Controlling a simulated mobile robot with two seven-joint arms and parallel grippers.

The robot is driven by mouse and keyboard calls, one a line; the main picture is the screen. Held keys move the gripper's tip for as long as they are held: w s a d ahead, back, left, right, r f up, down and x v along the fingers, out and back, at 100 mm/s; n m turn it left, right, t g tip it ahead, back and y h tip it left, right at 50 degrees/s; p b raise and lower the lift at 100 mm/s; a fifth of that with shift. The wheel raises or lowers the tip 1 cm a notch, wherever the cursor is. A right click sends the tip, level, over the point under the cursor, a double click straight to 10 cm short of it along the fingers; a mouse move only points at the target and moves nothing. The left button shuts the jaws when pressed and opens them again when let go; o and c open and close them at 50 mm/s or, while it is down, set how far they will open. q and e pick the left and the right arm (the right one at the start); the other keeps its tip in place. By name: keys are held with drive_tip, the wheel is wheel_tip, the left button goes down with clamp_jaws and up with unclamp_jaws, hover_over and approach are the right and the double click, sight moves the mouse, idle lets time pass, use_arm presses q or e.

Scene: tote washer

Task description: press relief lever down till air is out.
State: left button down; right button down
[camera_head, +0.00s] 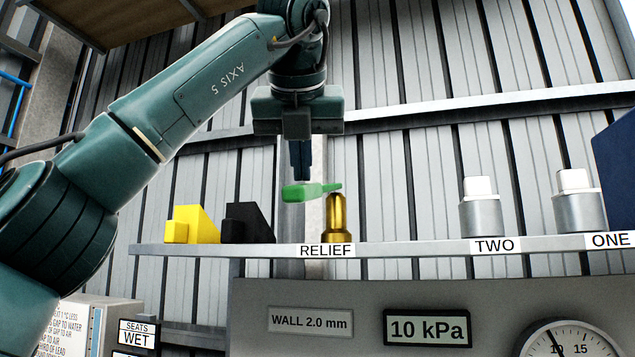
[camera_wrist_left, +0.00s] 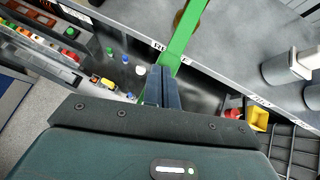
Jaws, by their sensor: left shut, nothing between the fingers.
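The green relief lever (camera_head: 312,191) sits on top of a brass valve (camera_head: 336,218) above the RELIEF label (camera_head: 327,251). The lever looks close to level. My left gripper (camera_head: 301,178) is shut and empty, pointing down with its fingertips just above the lever's wide left end. I cannot tell whether they touch it. In the left wrist view the shut fingers (camera_wrist_left: 162,104) lie over the near end of the green lever (camera_wrist_left: 183,35). The display (camera_head: 427,328) reads 10 kPa. My right gripper is not in view.
Yellow (camera_head: 196,224) and black (camera_head: 247,223) blocks stand on the shelf left of the valve. Grey cylinders with white tops stand at TWO (camera_head: 480,212) and ONE (camera_head: 577,208). A round dial gauge (camera_head: 568,340) is at bottom right. The shelf between the valve and TWO is clear.

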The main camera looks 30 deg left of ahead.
sight(299, 203)
use_arm(q)
drive_tip(key=shift+f, duration=0.1)
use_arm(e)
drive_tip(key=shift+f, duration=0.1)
use_arm(q)
drive_tip(key=shift+f+b, duration=1.3)
drive_tip(key=shift+f, duration=0.05)
drive_tip(key=shift+f+b, duration=0.7)
drive_tip(key=shift+f, duration=0.05)
drive_tip(key=shift+f+b, duration=0.9)
drive_tip(key=shift+f, duration=0.1)
drive_tip(key=shift+f+b, duration=0.75)
drive_tip(key=shift+f, duration=0.05)
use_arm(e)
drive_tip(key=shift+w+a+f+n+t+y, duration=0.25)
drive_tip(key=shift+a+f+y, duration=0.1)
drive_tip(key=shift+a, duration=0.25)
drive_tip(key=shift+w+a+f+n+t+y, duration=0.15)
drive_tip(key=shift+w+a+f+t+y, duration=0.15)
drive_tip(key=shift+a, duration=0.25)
